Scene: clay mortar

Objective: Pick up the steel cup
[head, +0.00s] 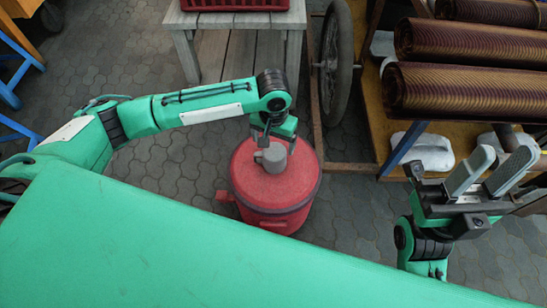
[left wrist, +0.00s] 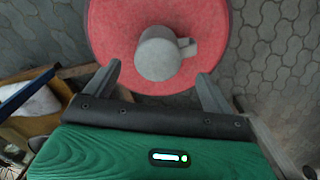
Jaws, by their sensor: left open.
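The steel cup (head: 271,158) is a small grey mug standing upright on the round red lid of a drum (head: 291,180). In the left wrist view the cup (left wrist: 157,58) shows its handle to the right. My left gripper (head: 268,137) is over the drum at the cup, pointing down. Its fingers (left wrist: 159,72) are apart, with the cup in line with the gap between them, around or just beyond the tips; I cannot tell whether they touch it. My right gripper (head: 493,172) is at the right, fingers apart and empty, away from the drum.
A wooden table (head: 239,20) with a red crate (head: 235,4) stands behind the drum. A spoked wheel (head: 335,60) and a wooden rack with ribbed brown rolls (head: 465,92) are at the right. Grey paving (head: 165,165) is clear left of the drum.

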